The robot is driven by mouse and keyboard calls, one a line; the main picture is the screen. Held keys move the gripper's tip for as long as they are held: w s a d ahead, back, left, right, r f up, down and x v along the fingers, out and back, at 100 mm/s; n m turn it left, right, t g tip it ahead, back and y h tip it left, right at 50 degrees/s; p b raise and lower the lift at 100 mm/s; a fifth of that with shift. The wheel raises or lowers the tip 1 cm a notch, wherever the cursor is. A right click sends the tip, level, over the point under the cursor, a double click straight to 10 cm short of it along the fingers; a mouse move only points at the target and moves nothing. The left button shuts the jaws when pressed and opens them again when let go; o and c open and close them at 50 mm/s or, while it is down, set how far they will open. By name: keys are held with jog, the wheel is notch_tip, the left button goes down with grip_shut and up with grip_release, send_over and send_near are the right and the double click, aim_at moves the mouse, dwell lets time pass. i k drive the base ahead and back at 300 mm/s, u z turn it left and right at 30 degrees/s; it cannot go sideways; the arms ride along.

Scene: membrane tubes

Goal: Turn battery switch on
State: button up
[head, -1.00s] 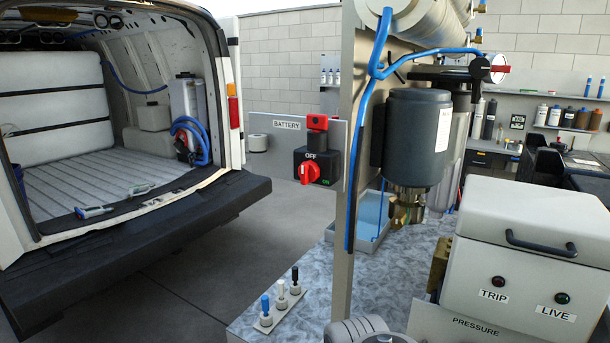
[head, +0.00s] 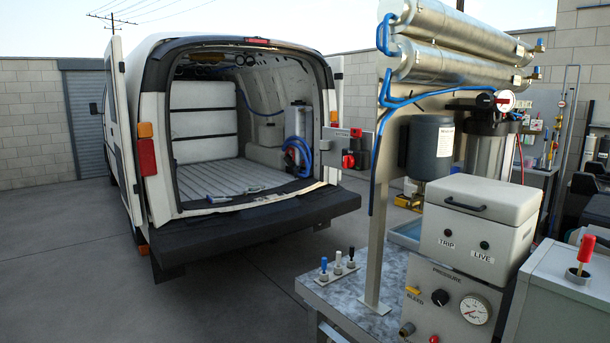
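The battery switch (head: 349,159) is a dark box with a red knob, fixed to a grey plate (head: 357,142) that sticks out left from the upright frame of the rig. It is small in the head view, and its knob position and lettering cannot be read now. In the earlier frame its label reads OFF, with a green mark lower right. A red part sits on top of the box. My gripper is not in view.
The metal bench (head: 385,270) carries the rig, a grey control box (head: 465,270) and small toggles (head: 338,264). A white van (head: 160,130) stands open, its black bumper (head: 260,222) behind the switch's left. Concrete floor (head: 220,300) is clear at front left.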

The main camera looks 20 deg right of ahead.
aim_at(348, 161)
jog(key=u, duration=0.85)
jog(key=i, duration=1.2)
jog(key=z, duration=0.2)
